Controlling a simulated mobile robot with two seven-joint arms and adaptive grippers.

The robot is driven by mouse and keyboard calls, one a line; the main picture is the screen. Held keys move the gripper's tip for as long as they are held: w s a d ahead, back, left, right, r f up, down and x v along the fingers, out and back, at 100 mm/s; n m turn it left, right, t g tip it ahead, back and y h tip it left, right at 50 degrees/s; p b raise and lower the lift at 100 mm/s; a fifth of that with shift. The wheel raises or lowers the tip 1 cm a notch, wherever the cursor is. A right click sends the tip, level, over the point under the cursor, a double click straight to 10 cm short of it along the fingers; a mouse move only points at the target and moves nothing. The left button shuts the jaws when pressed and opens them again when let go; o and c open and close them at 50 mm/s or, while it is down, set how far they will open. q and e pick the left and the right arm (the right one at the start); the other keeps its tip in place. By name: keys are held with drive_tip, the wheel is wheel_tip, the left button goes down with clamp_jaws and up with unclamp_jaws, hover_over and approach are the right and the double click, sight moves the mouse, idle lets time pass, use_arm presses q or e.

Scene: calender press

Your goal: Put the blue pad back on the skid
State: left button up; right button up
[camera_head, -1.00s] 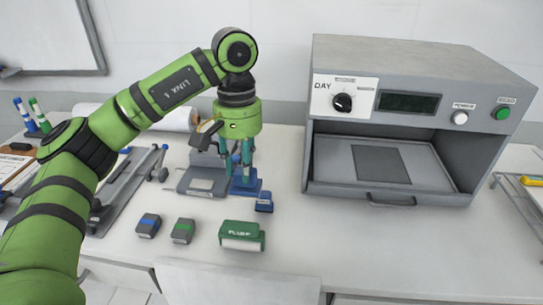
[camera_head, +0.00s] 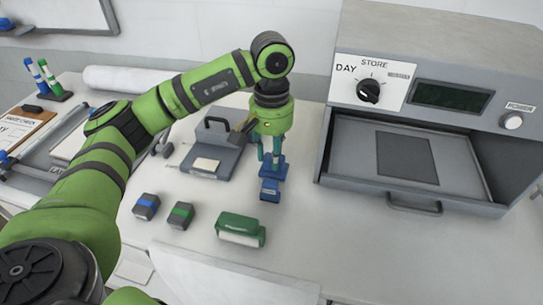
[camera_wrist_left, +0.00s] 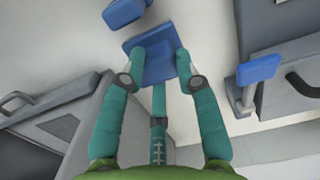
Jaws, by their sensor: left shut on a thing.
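My left gripper (camera_head: 270,160) is shut on a blue pad (camera_head: 274,170), low over the white bench. In the left wrist view the fingers stand around the square blue pad (camera_wrist_left: 153,60). A smaller blue block (camera_head: 269,190) sits just in front of the pad; it also shows at the top of the wrist view (camera_wrist_left: 122,12). Whether the pad touches the bench or this block is unclear. A blue piece on a grey post (camera_wrist_left: 258,70) shows at the right of the wrist view. I cannot tell for sure which thing is the skid. My right gripper is out of view.
A grey device with a black handle (camera_head: 210,160) stands left of the gripper. A large grey press (camera_head: 395,130) with a drawer handle (camera_head: 415,206) is at right. Blue-banded (camera_head: 146,207) and green-banded (camera_head: 181,215) blocks and a green stamp-like item (camera_head: 240,230) lie in front.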

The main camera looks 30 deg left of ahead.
use_arm(q)
drive_tip(key=shift+f, duration=1.1)
drive_tip(key=shift+f, duration=0.2)
drive_tip(key=o, duration=1.1)
drive_tip(key=shift+r, duration=0.1)
